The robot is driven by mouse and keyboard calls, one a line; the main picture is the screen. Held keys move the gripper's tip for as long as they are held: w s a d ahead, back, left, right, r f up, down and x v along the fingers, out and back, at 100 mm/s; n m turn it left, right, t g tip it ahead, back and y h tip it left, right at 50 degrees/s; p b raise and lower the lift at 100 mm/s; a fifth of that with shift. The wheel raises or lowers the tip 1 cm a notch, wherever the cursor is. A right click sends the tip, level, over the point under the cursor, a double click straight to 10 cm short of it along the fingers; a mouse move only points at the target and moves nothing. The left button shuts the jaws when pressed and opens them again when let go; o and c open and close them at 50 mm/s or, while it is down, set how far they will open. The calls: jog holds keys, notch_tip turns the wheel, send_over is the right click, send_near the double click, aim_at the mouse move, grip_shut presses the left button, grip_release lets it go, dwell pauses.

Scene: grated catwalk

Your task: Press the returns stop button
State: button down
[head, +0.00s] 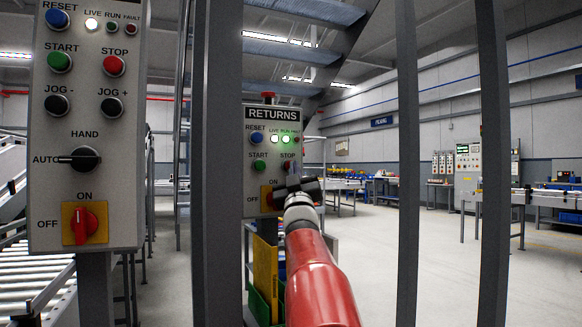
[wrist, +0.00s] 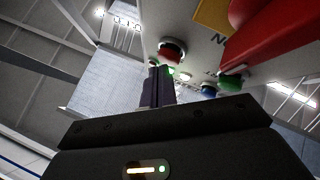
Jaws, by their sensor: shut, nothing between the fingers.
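The grey RETURNS panel (head: 248,182) stands beyond the railing in the head view, with a RESET, a START and a red STOP button (head: 287,166). Its green START button (head: 260,166) is left of STOP. In the wrist view the red STOP button (wrist: 172,49) is just above and right of the fingertips, with START (wrist: 233,82) and blue RESET (wrist: 208,90) to the right. My gripper (wrist: 157,72) is shut and empty, its fingertips close to STOP; I cannot tell whether they touch. In the head view the gripper partly covers the panel's lower right.
A nearer panel (head: 40,150) with its own STOP button (head: 113,66) stands at left. Grey upright posts (head: 407,160) flank my arm. The RETURNS panel has a red rotary switch (wrist: 265,25) by the buttons and a red button (head: 269,97) on top. Its LIVE and RUN lamps are lit.

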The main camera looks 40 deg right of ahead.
jog(key=shift+w+d+p, duration=0.15)
jog(key=shift+w+p, duration=0.2)
jog(key=shift+w, duration=0.3)
dwell(0.4)
jog(key=shift+w+r, duration=0.1)
jog(key=shift+r, duration=0.1)
dwell(0.8)
jog(key=shift+f, duration=0.1)
jog(key=shift+s+f+b, duration=0.25)
jog(key=shift+s+b, duration=0.75)
jog(key=shift+b, duration=0.1)
